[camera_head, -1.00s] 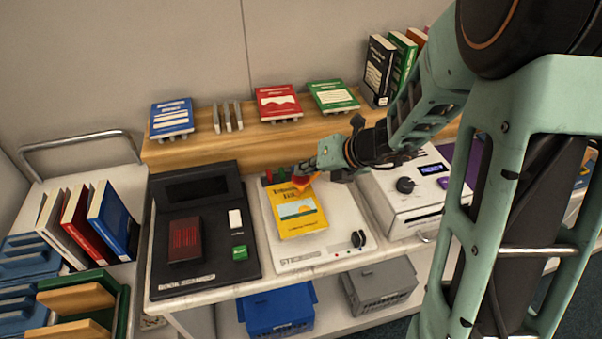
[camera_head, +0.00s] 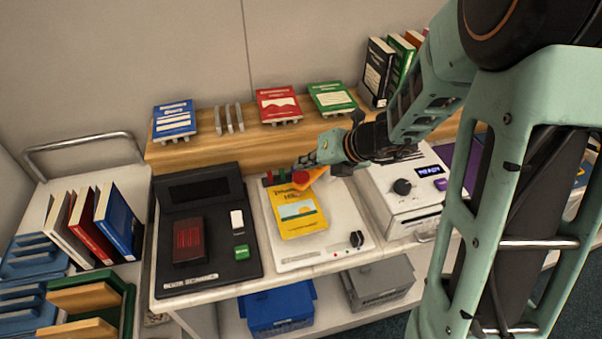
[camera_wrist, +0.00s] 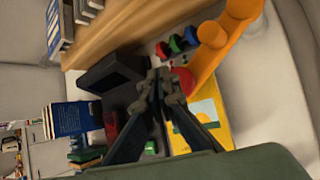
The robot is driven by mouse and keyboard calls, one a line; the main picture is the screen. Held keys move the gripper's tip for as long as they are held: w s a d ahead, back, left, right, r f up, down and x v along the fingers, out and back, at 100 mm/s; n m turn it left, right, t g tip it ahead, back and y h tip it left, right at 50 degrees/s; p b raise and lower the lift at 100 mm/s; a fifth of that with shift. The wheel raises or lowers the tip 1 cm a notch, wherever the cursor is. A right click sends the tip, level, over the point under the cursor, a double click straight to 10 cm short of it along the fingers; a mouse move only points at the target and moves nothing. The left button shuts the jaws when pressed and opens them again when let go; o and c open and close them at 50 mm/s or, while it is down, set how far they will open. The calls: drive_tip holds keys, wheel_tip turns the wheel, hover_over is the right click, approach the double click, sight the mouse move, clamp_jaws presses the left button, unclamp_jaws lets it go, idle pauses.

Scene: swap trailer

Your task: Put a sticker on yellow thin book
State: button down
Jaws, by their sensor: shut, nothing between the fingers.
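The yellow thin book (camera_head: 298,216) lies flat, cover up, on the white sticker station (camera_head: 345,215). It also shows in the wrist view (camera_wrist: 213,112), partly hidden by my gripper. An orange arm (camera_head: 317,174) of the station reaches over the book's top edge, with a round red part (camera_head: 301,178) at its end. The orange arm (camera_wrist: 222,45) and red part (camera_wrist: 183,80) also show in the wrist view. My gripper (camera_head: 303,161) is shut and empty, just above and behind the red part. I cannot tell whether it touches it. No sticker is clearly visible on the cover.
Small red, green and blue knobs (camera_wrist: 177,43) stand behind the book. A black scanner unit (camera_head: 208,225) is at left, a white device with a display (camera_head: 408,190) at right. A wooden shelf (camera_head: 235,142) with books runs behind. Blue and grey bins (camera_head: 280,308) sit below.

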sight(303, 176)
drive_tip(key=shift+r+p, duration=1.95)
drive_tip(key=shift+r, duration=0.35)
